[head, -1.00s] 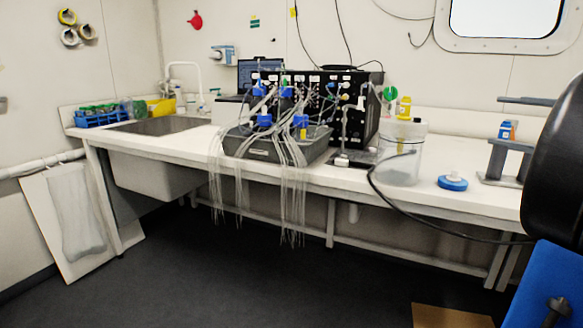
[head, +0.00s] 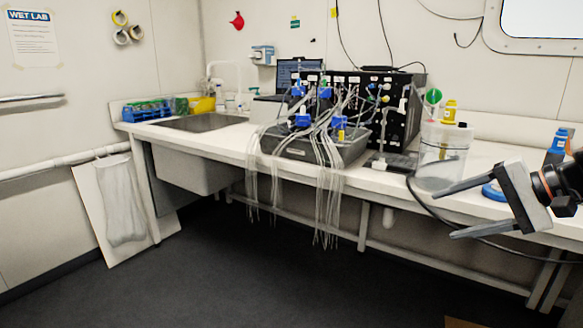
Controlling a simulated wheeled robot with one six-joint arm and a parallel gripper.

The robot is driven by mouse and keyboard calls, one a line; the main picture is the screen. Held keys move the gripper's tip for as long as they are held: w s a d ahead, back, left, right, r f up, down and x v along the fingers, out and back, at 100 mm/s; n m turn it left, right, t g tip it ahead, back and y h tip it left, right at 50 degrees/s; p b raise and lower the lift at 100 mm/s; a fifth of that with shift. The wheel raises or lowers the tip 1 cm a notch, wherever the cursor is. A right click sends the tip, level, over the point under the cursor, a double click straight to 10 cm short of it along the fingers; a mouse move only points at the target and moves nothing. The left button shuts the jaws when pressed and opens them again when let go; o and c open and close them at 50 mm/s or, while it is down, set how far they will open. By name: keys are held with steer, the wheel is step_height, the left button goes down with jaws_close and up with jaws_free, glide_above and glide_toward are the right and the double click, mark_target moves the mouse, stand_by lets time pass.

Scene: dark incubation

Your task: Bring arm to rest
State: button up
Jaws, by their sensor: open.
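My gripper (head: 455,210) is at the right side of the head view. Its two long grey fingers point left and stand wide apart, with nothing between them. It is in front of the bench's right part, and its upper finger overlaps the worktop in the picture. My dark wrist with an orange ring shows at the right edge. The rest of my arm is out of the picture.
The white bench (head: 225,145) runs along the wall with a sink (head: 200,122) on the left. A black instrument (head: 400,112) with hanging clear tubes (head: 325,190) stands mid-bench. A clear container (head: 443,155) and a blue disc (head: 494,191) are near my gripper. The dark floor (head: 215,265) is open.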

steer(key=s+a+f+n+g+h, duration=0.1)
steer(key=s+f+n+h, duration=0.3)
steer(key=f, duration=0.5)
steer(key=s+a+f+n+g+h, duration=0.1)
steer(key=s+a+f+n+h, duration=0.3)
steer(key=s+f, duration=0.5)
steer(key=shift+s+a+f+n, duration=0.3)
steer(key=shift+a+f+n, duration=0.1)
steer(key=shift+n, duration=0.1)
steer(key=shift+c, duration=0.2)
stand_by(0.7)
